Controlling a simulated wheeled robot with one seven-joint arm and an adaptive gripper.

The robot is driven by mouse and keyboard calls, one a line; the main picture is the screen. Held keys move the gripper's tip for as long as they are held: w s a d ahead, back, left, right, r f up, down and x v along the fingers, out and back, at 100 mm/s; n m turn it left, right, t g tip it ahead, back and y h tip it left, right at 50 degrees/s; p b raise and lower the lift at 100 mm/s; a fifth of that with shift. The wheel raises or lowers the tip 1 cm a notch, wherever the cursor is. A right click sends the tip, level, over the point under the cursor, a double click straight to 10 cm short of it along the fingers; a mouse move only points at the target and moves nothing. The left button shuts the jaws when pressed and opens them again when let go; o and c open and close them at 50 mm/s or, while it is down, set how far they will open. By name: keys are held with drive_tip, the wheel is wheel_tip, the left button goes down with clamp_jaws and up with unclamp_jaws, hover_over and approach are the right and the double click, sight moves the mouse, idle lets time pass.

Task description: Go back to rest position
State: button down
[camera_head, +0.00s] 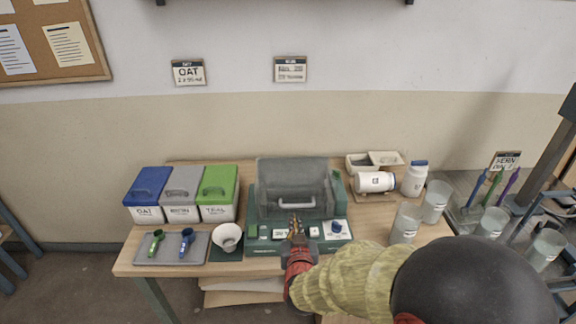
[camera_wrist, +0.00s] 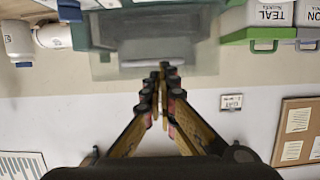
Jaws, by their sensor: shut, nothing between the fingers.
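My gripper (camera_head: 296,229) is at the front of the dark green machine (camera_head: 258,222) on the table, close to its control panel. In the wrist view my gripper (camera_wrist: 163,70) has its fingertips together, with nothing between them. The machine's grey see-through lid (camera_head: 292,175) is down, with a pale handle (camera_head: 297,203) along its front. The lid and handle also show in the wrist view (camera_wrist: 150,30). Whether the fingertips touch the panel cannot be told.
Blue, grey and green lidded bins (camera_head: 218,188) stand at the left. In front are a grey tray (camera_head: 190,256) with two scoops and a white bowl (camera_head: 227,238). White jars (camera_head: 415,178) and clear beakers (camera_head: 405,222) stand at the right. The wall (camera_head: 230,120) is behind.

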drive_tip(key=s+a+f+g+y, duration=0.1)
drive_tip(key=s+a+f+g, duration=0.25)
drive_tip(key=f, duration=0.45)
drive_tip(key=s+n+g+y, duration=0.2)
drive_tip(key=s+g, duration=0.4)
drive_tip(key=s, duration=0.6)
drive_tip(key=s+d+r+m+h, duration=0.1)
drive_tip(key=s+d+r, duration=0.6)
drive_tip(key=r, duration=0.3)
drive_tip(key=s+d+r+h, duration=0.2)
drive_tip(key=s+d+r, duration=0.6)
drive_tip(key=d+r, duration=0.2)
drive_tip(key=shift+d+r+m, duration=0.3)
drive_tip(key=shift+r+m, duration=0.05)
drive_tip(key=shift+m, duration=0.05)
drive_tip(key=c, duration=2.6)
unclamp_jaws()
drive_tip(key=shift+s, duration=0.1)
